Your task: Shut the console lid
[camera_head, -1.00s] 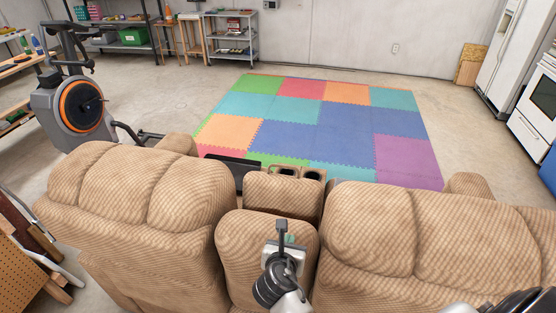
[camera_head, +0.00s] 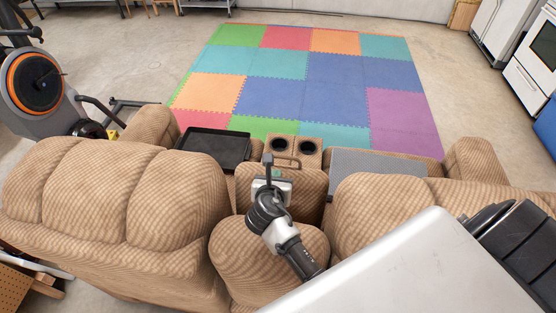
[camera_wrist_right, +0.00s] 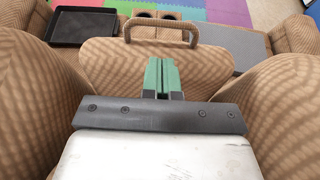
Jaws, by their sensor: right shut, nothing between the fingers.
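The console lid (camera_head: 312,187) is a tan padded panel between the two seat backs, with a brown loop handle (camera_head: 283,159) at its far edge. It looks tilted up, but I cannot tell its exact angle. In the right wrist view the lid (camera_wrist_right: 105,62) and its handle (camera_wrist_right: 162,24) are straight ahead. My right gripper (camera_head: 282,184) is over the near face of the lid, short of the handle. Its green fingers (camera_wrist_right: 163,77) are shut together and empty; I cannot tell whether they touch the lid. The left gripper is not in view.
Two cup holders (camera_head: 293,148) sit beyond the lid. A black tray (camera_head: 214,148) lies on the left seat and a grey flat panel (camera_head: 378,162) on the right. Padded seat backs (camera_head: 120,205) flank the console. An exercise bike (camera_head: 40,85) stands left; coloured mats (camera_head: 290,105) lie clear beyond.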

